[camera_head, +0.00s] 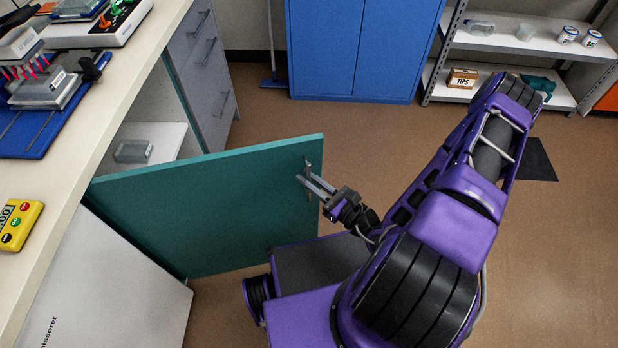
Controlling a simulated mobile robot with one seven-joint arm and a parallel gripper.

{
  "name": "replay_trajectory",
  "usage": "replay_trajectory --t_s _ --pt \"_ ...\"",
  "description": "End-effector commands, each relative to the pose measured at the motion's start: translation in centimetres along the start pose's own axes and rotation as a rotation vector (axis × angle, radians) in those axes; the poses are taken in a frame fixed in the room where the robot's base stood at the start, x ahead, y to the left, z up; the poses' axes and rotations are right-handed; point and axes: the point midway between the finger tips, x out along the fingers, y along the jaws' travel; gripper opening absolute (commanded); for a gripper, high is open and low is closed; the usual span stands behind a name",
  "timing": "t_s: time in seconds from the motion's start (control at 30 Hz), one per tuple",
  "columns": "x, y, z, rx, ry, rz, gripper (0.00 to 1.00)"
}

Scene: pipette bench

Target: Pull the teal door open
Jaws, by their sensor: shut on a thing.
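The teal door (205,205) stands swung out from the bench cabinet, wide open, with its face toward me. Its bar handle (308,180) is near the upper right edge of the door. My gripper (307,184) reaches the handle from the right and is shut on it. The fingers cover part of the handle. Behind the door the cabinet opening shows a white shelf (172,136) with a small grey box (133,151) on it.
The bench top (110,90) runs along the left, with a yellow timer (18,224) and several instruments. Grey drawers (203,60) are beyond the opening. A blue cabinet (362,45) and a shelf rack (520,45) stand at the back.

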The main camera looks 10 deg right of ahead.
Motion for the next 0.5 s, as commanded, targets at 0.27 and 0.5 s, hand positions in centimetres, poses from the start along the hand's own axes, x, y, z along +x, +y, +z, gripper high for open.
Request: replay_trajectory --t_s 0.27,0.5 --pt "0.02 0.04 0.01 0.001 0.0 0.001 0.44" --pt "0.01 0.01 0.01 0.001 0.0 0.0 0.44"
